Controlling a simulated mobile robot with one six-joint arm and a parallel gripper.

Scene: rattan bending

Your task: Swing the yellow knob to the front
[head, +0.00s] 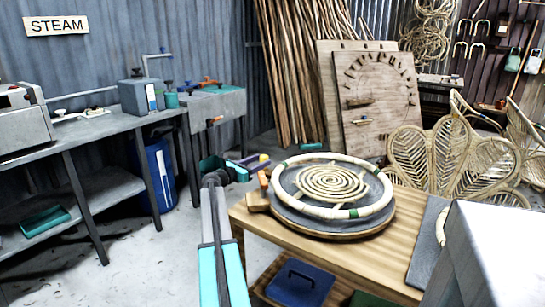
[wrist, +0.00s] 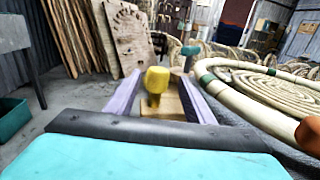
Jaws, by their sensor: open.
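The yellow knob (wrist: 157,78) stands upright on a short brown stem in the wrist view, between the two purple fingers of my gripper (wrist: 160,84). The fingers are spread, with a visible space on each side of the knob. In the head view the yellow knob (head: 264,158) shows small at the table's far left corner, just beyond my gripper (head: 250,161). Whether either finger touches it cannot be told. A round jig (head: 331,187) with a pale rattan ring and spiral lies on the wooden table; the knob is left of it.
An orange handle (head: 263,179) on a wooden block stands at the table's left edge; orange also shows at right in the wrist view. A workbench (head: 90,127) is on the left. Woven rattan panels (head: 450,165) stand behind the table. The floor left of the table is clear.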

